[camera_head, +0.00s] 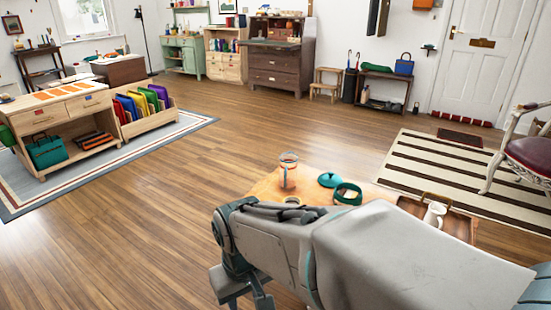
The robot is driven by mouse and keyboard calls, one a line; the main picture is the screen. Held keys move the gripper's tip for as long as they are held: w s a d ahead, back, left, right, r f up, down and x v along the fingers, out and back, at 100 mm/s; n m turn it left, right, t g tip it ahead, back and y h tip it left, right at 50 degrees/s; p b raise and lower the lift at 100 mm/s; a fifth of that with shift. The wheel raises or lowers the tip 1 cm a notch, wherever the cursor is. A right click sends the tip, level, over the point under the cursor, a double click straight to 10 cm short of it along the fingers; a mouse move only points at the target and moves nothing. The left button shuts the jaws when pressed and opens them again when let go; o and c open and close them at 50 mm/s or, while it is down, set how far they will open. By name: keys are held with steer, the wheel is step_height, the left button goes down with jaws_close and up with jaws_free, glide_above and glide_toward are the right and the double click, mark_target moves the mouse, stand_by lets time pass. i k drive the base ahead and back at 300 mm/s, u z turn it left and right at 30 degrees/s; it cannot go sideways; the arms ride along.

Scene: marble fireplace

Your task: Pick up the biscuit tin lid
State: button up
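A small wooden table (264,190) stands in front of me, partly hidden by my arm. A teal, low-domed round piece (330,180) that looks like the biscuit tin lid lies on it. A dark green round open container (348,187), perhaps the tin, is just to its right and nearer me. They look very close; I cannot tell whether they touch. My gripper (242,296) is at the bottom of the view, left of and nearer than the lid, and apart from it. Its fingertips are partly cut off, so its opening is unclear.
A clear jar with a reddish band (288,172) stands left of the lid, with a small round item (292,200) nearer. A brown tray (458,225) holds a white jug (434,214) at right. Wooden floor (200,160) is open to the left.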

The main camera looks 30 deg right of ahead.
mark_target(329, 180)
steer(key=z, duration=0.65)
steer(key=i, duration=0.9)
steer(key=z, duration=1.25)
steer(key=i, duration=0.25)
steer(key=z, duration=0.1)
